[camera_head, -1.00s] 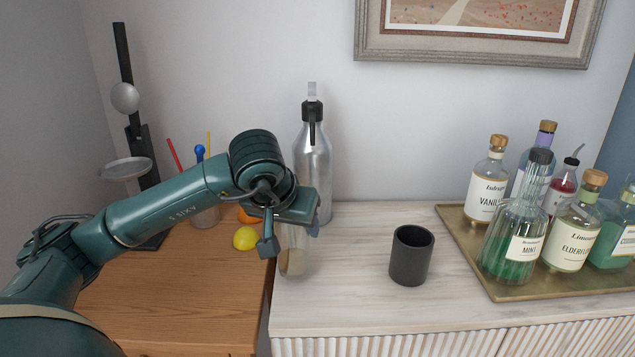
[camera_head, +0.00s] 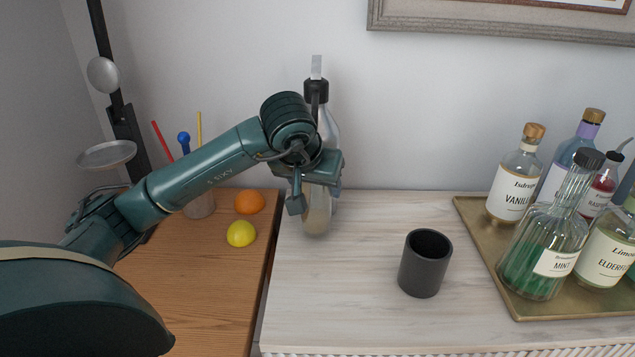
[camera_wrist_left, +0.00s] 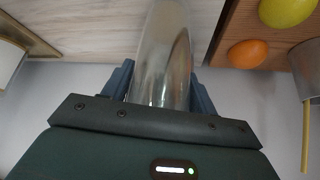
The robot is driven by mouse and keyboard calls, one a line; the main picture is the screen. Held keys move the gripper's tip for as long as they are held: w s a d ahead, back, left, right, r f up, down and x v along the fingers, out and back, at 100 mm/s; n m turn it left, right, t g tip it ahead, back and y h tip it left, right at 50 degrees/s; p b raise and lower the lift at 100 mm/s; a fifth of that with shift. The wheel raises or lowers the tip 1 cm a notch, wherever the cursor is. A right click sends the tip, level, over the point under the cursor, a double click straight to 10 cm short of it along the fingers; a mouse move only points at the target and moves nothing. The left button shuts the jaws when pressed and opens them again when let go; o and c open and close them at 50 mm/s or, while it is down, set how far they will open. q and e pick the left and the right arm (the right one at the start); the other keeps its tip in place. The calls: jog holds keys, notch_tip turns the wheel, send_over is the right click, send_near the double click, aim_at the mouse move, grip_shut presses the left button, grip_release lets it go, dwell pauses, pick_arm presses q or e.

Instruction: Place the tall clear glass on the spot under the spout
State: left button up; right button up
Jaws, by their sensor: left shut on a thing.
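The tall clear glass (camera_head: 317,218) hangs below my left gripper (camera_head: 315,197), which is shut on it. The glass looks upright, over the left part of the pale counter; I cannot tell whether its base touches. It also fills the middle of the left wrist view (camera_wrist_left: 165,55), between the fingers of the left gripper (camera_wrist_left: 160,90). The silver siphon bottle (camera_head: 329,128) with a black head and pale top stands behind my gripper, which hides much of it. The spot under its spout cannot be made out. My right gripper is not in view.
A dark cup (camera_head: 425,265) stands on the pale counter (camera_head: 335,300), right of the glass. A brass tray (camera_head: 490,262) with several bottles is at the right. A lemon (camera_head: 241,234), an orange (camera_head: 249,202) and a cup of stirrers (camera_head: 200,205) are on the wooden top at left.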

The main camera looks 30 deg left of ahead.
pick_arm(q)
jog(key=shift+w+f, duration=0.1)
jog(key=shift+f, duration=0.65)
jog(key=shift+s+r, duration=0.1)
jog(key=shift+s, duration=0.2)
jog(key=shift+f+b, duration=0.2)
jog(key=shift+b, duration=0.15)
jog(key=o, duration=1.2)
jog(key=shift+o, duration=0.2)
jog(key=shift+s+d+r, duration=0.1)
jog(key=shift+r, duration=0.4)
jog(key=v, duration=1.1)
jog(key=shift+p, duration=0.45)
